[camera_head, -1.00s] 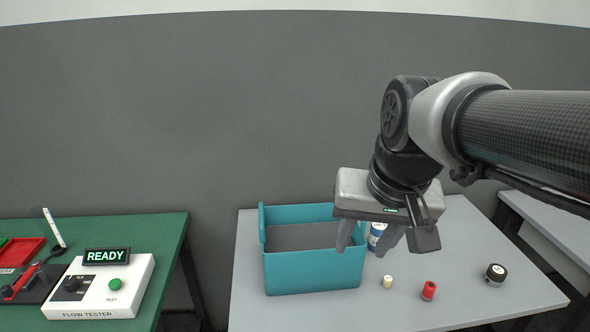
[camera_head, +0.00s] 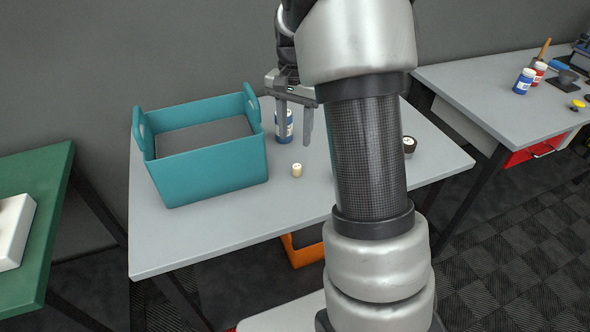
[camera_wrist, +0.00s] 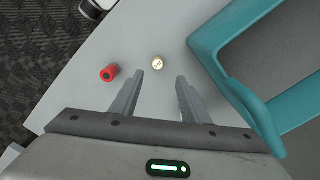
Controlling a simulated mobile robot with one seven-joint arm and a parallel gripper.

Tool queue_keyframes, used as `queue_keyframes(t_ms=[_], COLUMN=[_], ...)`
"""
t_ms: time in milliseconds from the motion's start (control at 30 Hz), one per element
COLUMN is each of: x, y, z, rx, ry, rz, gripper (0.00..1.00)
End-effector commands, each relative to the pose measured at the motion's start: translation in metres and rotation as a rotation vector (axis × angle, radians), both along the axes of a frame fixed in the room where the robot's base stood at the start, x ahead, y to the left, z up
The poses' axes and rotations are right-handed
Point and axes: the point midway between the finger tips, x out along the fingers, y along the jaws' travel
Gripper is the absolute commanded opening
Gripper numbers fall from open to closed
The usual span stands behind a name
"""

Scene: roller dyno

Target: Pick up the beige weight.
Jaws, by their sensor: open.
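The beige weight (camera_head: 297,170) is a small pale cylinder standing on the grey table (camera_head: 240,225), to the right of the teal bin. In the wrist view the beige weight (camera_wrist: 158,62) shows from above, beyond the fingertips and roughly between their lines. My gripper (camera_head: 294,125) is open and empty above the table, behind the weight in the head view. In the wrist view both fingers of my gripper (camera_wrist: 160,77) are apart with bare table between them. Nothing touches the weight.
A teal bin (camera_head: 215,172) with raised handles stands close on the left. A blue bottle (camera_head: 284,127) stands behind the weight. A red weight (camera_wrist: 109,72) lies near it in the wrist view. A dark round weight (camera_head: 409,146) is partly behind my arm. An orange crate (camera_head: 304,254) sits below the table.

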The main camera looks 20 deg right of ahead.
Motion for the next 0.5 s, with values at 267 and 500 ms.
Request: queue_keyframes(t_ms=[267,500], x=[-0.001,-0.002], y=[0.0,-0.001], z=[-0.051,-0.068], rx=[0.001,0.001], ry=[0.001,0.002], rz=[-0.001,0.0], gripper=[0.42,0.42])
